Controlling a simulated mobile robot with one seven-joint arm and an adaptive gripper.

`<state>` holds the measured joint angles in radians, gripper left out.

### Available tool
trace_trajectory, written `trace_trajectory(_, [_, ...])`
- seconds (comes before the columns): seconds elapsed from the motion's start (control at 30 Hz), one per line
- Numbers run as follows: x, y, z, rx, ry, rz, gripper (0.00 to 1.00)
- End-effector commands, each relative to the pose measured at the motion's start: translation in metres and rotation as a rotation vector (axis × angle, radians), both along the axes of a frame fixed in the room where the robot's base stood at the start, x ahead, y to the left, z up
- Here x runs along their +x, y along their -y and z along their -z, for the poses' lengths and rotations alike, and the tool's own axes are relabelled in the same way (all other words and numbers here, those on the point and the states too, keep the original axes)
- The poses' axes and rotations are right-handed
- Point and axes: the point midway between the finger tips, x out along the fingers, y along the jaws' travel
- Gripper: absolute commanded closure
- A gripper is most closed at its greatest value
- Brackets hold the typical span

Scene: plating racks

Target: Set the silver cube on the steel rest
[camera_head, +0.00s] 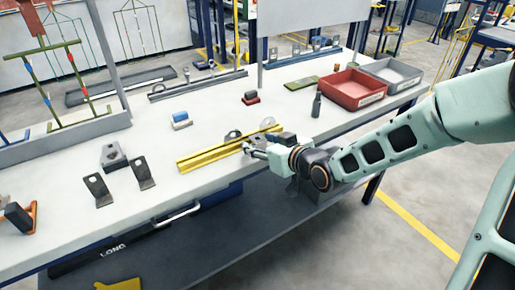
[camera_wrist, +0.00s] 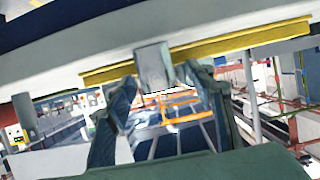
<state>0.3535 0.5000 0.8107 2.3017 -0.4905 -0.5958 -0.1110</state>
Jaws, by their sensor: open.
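My gripper (camera_head: 256,151) is at the front edge of the bench, beside the yellow rail. In the wrist view its two dark fingers (camera_wrist: 160,95) stand apart. A small grey block (camera_wrist: 153,65), which looks like the silver cube, shows between and just beyond the fingertips, in front of the rail. I cannot tell whether the fingers touch it. In the head view my gripper mostly hides that block. A grey metal block with a dark top (camera_head: 113,157), possibly the steel rest, stands on the bench to the left; nothing clearly sits on it.
The yellow rail (camera_head: 215,151) lies along the bench by my gripper. Two black angle brackets (camera_head: 145,173), a blue-and-white block (camera_head: 181,120), a red-based dark block (camera_head: 250,98) and a dark bottle (camera_head: 316,104) stand around. A red bin (camera_head: 352,92) is to the right.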

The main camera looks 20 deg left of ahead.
Motion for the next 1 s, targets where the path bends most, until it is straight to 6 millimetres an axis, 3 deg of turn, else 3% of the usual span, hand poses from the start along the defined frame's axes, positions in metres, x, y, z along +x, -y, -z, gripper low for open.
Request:
trace_trajectory(0.37, [0.0094, -0.0095, 0.0054, -0.001, 0.000, 0.002, 0.51])
trace_trajectory(0.8, [0.0091, -0.0096, 0.0053, 0.000, 0.000, 0.001, 0.98])
trace_trajectory(1.0, [0.0095, -0.0100, 0.0039, 0.001, 0.003, 0.001, 1.00])
